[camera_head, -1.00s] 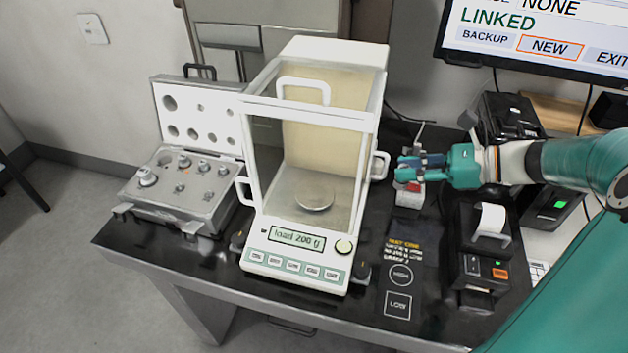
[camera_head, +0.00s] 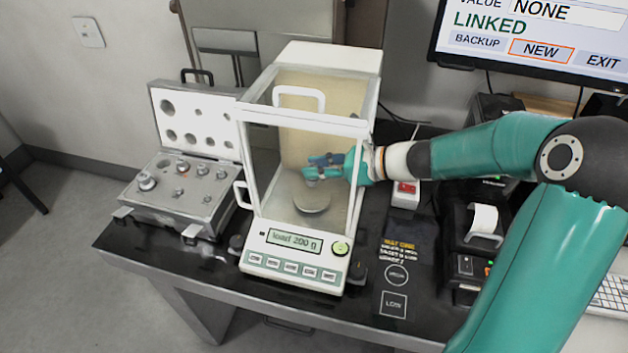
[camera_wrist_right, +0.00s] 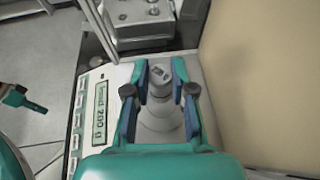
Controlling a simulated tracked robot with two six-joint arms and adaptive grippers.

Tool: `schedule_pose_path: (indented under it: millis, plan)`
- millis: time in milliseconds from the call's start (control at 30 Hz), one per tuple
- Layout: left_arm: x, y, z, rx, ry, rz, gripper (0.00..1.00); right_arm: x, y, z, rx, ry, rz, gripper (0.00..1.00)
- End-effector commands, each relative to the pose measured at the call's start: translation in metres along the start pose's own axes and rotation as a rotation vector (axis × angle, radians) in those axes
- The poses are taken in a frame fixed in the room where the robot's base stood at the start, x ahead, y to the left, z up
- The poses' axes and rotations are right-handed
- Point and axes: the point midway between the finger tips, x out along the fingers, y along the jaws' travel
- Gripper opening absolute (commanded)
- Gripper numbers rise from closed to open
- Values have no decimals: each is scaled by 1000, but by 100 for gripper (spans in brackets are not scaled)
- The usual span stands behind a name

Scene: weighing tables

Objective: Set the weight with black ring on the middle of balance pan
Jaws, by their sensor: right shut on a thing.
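The balance (camera_head: 297,256) has a glass chamber with a round metal balance pan (camera_head: 312,204) inside; its display reads "load 200 g". My right gripper (camera_head: 318,172) reaches through the chamber's right side and is over the pan. It is shut on a grey metal weight (camera_wrist_right: 160,82), which stands upright between the fingers in the wrist view.
An open weight case (camera_head: 178,197) with several weights stands left of the balance. Right of the balance are a small box with a red switch (camera_head: 405,190), a dark printed mat (camera_head: 397,275) and a printer (camera_head: 468,258). The chamber's glass walls surround my gripper closely.

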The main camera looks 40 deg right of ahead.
Motion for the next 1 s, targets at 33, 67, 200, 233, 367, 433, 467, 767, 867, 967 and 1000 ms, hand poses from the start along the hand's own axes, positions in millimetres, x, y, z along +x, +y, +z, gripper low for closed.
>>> schedule_pose_path:
  millis: [33,67,200,233,367,433,467,767,867,967,1000]
  plan:
    - [0,0,0,0,0,0,0,1,0,-2,0,-1,-1,0]
    - [0,0,0,0,0,0,0,1,0,-4,1,-2,-1,0]
    - [2,-1,0,0,0,0,0,8,0,-20,4,0,1,0]
    - [3,-1,0,0,0,0,0,9,0,-24,5,0,0,0]
    - [1,0,0,0,0,0,0,16,0,-34,2,-2,1,0]
    - [0,0,0,0,0,0,0,19,0,-36,0,-2,0,0]
    - [0,0,0,0,0,0,0,19,0,-37,0,-2,-1,0]
    - [5,-2,0,0,0,0,0,20,0,-40,-1,-2,-2,0]
    - [3,-1,0,0,0,0,0,20,0,-39,-1,-1,-2,39]
    - [3,-1,0,0,0,0,0,20,0,-39,-1,-1,-1,49]
    - [3,-1,0,0,0,0,0,20,0,-39,-1,-1,-1,49]
